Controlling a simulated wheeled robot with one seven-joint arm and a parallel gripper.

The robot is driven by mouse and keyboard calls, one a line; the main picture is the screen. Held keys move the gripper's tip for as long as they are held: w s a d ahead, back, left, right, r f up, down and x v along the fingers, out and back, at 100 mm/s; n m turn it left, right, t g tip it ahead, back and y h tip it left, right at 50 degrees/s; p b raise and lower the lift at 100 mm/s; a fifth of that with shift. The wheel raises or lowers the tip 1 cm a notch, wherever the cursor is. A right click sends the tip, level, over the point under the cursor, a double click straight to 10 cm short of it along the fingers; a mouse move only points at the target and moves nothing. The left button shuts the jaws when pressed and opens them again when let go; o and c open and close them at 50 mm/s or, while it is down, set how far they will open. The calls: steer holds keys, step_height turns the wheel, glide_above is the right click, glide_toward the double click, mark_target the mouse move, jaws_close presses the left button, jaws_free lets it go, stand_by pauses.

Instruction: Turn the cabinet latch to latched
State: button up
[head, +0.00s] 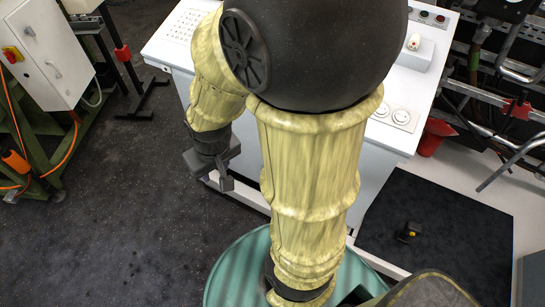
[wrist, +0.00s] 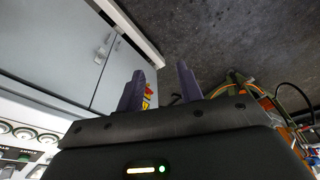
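A white cabinet (head: 50,40) stands at the upper left of the head view. It has a small latch-like fitting (head: 28,30) and a curved handle (head: 54,69) on its front; I cannot tell which is the task's latch or how it is turned. My gripper (head: 224,182) hangs in front of the white console, well to the right of that cabinet and apart from it. In the wrist view my gripper (wrist: 159,68) has its two dark fingers spread, with nothing between them. Grey doors (wrist: 60,40) with small handles show left of the fingers.
A red and yellow switch (head: 12,54) sits on the white cabinet. The white console (head: 175,50) stands behind my arm. A green drum (head: 232,270) is below my arm. A black mat (head: 450,235) lies at right. The dark floor (head: 120,200) at left is mostly clear.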

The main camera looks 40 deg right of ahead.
steer(key=shift+o, duration=0.2)
